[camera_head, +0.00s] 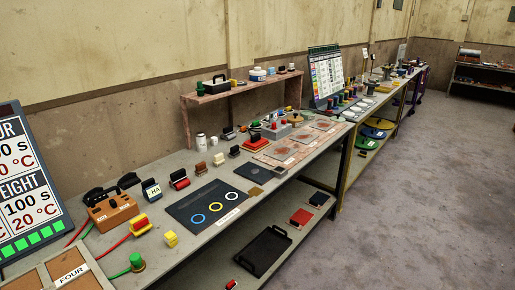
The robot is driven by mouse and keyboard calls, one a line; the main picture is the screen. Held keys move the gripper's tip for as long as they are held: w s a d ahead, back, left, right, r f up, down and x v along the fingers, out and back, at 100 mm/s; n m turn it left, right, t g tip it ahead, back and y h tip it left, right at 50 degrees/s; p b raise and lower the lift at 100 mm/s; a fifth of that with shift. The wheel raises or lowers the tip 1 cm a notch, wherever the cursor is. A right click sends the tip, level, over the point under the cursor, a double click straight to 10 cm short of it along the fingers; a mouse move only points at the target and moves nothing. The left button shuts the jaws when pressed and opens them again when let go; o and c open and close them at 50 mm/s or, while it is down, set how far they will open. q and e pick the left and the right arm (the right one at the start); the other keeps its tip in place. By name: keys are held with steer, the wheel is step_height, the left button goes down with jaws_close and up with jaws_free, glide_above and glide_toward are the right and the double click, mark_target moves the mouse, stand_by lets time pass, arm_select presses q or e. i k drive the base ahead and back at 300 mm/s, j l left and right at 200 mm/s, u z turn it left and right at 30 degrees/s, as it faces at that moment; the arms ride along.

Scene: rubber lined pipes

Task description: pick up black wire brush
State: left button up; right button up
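I cannot single out the black wire brush with certainty. Several small dark items stand on the long grey workbench (205,238), too small to identify. Among them are a black curved item (129,180) near the wall and a dark block marked "HA" (151,190). Another small dark item (229,133) lies below the raised shelf. Neither of my grippers is in view, and no arm shows.
A dark mat with three rings (207,207) lies on the bench. An orange-brown block (111,211) and a large display board (26,185) stand at left. A raised shelf (240,88) runs along the wall. A black tray (264,251) lies below. The floor (420,190) at right is clear.

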mark_target(234, 150)
steer(key=i+l+u, duration=0.15)
steer(key=i+l, duration=0.2)
steer(key=i+l+u, duration=0.15)
steer(key=i+l, duration=0.2)
steer(key=l, duration=0.2)
steer(key=i+l+u, duration=0.15)
steer(key=i+l, duration=0.2)
steer(key=l, duration=0.15)
